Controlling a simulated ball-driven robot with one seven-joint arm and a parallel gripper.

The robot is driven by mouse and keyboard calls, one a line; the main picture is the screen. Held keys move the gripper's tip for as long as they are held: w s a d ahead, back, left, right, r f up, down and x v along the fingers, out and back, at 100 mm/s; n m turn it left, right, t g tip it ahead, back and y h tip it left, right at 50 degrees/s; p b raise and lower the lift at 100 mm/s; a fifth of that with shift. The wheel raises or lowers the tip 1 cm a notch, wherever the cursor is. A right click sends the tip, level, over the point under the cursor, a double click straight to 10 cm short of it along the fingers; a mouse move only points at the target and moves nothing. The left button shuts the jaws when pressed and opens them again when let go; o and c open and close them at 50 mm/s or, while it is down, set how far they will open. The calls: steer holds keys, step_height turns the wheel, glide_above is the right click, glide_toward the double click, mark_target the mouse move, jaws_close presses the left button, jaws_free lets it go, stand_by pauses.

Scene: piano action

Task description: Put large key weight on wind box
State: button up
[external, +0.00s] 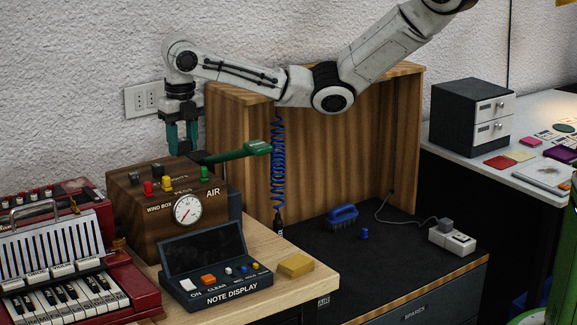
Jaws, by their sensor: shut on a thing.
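The wind box (130,208) is a dark brown wooden box at the left, with a round gauge on its front and the words WIND BOX and AIR. Two small dark blocks, one at the back (158,170) and one at the left (130,180), show on its top; I cannot tell whether either is the large key weight. My gripper (182,150) points down at the back edge of the box top. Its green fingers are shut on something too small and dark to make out. I cannot tell whether the fingertips touch the box.
Red, yellow and green (204,173) knobs stand on the box top. A green-handled tool (240,153) sticks out behind the box, near a blue coiled hose (279,165). The note display (215,275) and a yellow block (295,265) are in front. A red accordion-like instrument (70,260) is at the left.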

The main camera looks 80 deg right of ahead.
mark_target(182, 154)
steer(key=shift+w+f, duration=0.25)
steer(key=shift+f, duration=0.1)
steer(key=shift+f+p, duration=0.5)
steer(key=shift+f, duration=0.95)
steer(key=shift+f, duration=0.1)
steer(key=o, duration=1.2)
steer(key=shift+c, duration=0.2)
step_height(182, 154, up, 12)
steer(key=shift+r+p, duration=0.15)
steer(key=shift+p, duration=0.75)
